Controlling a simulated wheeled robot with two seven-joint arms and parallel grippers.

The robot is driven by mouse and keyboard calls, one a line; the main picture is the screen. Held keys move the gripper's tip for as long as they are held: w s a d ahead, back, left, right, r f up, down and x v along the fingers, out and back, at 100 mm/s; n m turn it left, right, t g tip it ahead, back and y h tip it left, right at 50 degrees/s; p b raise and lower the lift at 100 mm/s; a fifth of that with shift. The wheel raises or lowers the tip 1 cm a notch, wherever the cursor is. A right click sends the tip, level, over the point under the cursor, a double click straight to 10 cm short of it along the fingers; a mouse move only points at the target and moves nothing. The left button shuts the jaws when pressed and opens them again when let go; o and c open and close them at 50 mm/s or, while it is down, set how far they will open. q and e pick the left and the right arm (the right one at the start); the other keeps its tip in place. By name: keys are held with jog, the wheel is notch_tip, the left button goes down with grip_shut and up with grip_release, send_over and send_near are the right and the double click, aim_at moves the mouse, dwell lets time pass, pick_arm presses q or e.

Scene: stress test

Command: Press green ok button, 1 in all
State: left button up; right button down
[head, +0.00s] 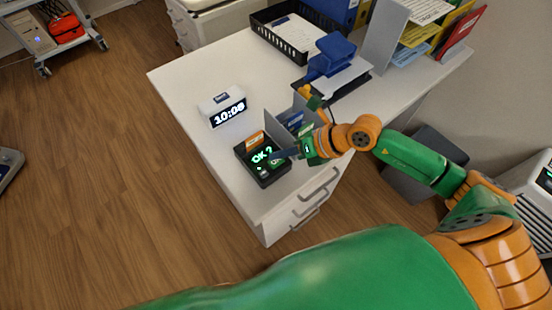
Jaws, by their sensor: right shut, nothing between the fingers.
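A small black terminal (273,176) stands at the front edge of the white desk, with "OK ?" in green letters on its dark face. An orange card stands up at its back left. Small light and green marks show below the letters; I cannot make out the button's outline. My right gripper (276,157) comes in from the right, with its dark fingers shut and empty. Its fingertips are over or at the right part of the terminal's face and hide some of it. I cannot tell whether they touch it. My left gripper is not in view.
A white clock (222,107) reading 10:08 stands behind the terminal on the desk (180,85). A grey card holder (283,117) is close beside my right gripper. The desk's left part is clear.

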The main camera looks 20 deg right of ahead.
aim_at(280, 163)
dwell(0.7)
jog(key=shift+f+b, duration=0.3)
jog(key=shift+f, duration=0.1)
jog(key=shift+f+b, duration=0.3)
jog(key=shift+f, duration=0.1)
dwell(0.3)
dwell(0.4)
jog(key=shift+r+p, duration=0.8)
jog(key=shift+r, duration=0.15)
notch_tip(280, 163, up, 5)
jog(key=p, duration=0.5)
